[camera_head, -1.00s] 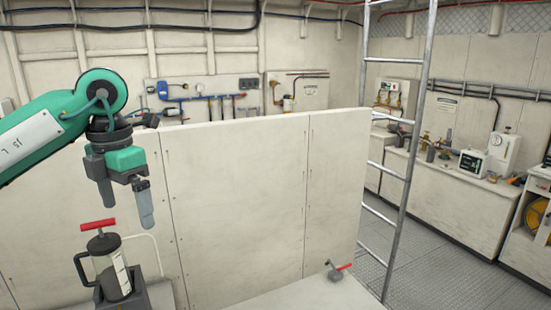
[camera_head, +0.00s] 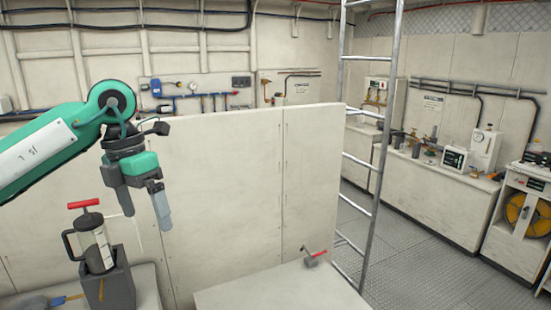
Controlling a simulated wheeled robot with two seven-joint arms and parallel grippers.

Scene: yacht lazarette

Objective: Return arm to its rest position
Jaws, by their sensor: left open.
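My left arm (camera_head: 45,150), green and white, comes in from the left of the head view. Its gripper (camera_head: 146,214) points downward in front of the white partition. The jaws are apart and nothing shows between them. The gripper is up and to the right of a hand pump (camera_head: 96,247) with a red T-handle and clear body, which stands in a dark grey block holder (camera_head: 106,283). Gripper and pump are apart. My right gripper is not in view.
A white partition (camera_head: 230,200) stands behind the gripper. A red-handled valve (camera_head: 313,259) sits on a white bench top (camera_head: 275,288). A blue-handled tool (camera_head: 45,301) lies at lower left. A metal ladder (camera_head: 375,170) stands right of the partition. Grated floor (camera_head: 425,245) is open.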

